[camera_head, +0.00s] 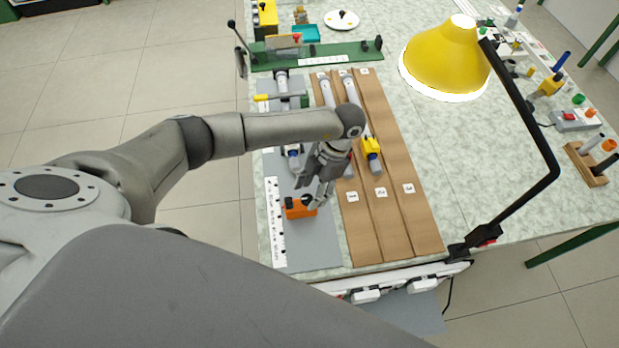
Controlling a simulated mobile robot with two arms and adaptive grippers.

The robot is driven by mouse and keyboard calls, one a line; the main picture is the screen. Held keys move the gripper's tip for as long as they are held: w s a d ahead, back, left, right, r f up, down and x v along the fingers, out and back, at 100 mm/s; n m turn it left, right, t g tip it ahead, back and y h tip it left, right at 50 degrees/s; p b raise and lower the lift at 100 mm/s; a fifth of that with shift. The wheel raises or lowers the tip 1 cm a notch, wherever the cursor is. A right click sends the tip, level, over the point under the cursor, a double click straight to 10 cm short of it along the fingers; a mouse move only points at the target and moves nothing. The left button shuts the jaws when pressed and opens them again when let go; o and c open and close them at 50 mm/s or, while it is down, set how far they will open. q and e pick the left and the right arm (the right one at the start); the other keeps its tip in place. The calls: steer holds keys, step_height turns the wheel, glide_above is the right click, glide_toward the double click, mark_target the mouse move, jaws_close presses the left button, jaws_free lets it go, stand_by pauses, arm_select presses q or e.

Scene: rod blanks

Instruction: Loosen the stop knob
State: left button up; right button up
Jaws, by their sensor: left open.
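An orange stop block (297,211) sits on the grey board (310,255), beside the white ruler strip at the near left of the bench. Small dark parts show on top of the block; the stop knob seems to be among them, but it is too small and partly covered to make out clearly. My left gripper (314,194) points down just above and at the right of the block, open, with its fingers close to the block's top. I cannot tell whether the fingers touch the knob. My right gripper is not in view.
Wooden lanes (396,205) numbered 1 to 3 lie to the right, with rods at their far part, one with a yellow piece (371,147). A yellow lamp (446,62) on a black arm stands at the right. A green rail (320,54) crosses the back.

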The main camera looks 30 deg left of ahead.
arm_select(q)
steer(key=v, duration=1)
steer(key=shift+r, duration=0.2)
steer(key=shift+f, duration=0.1)
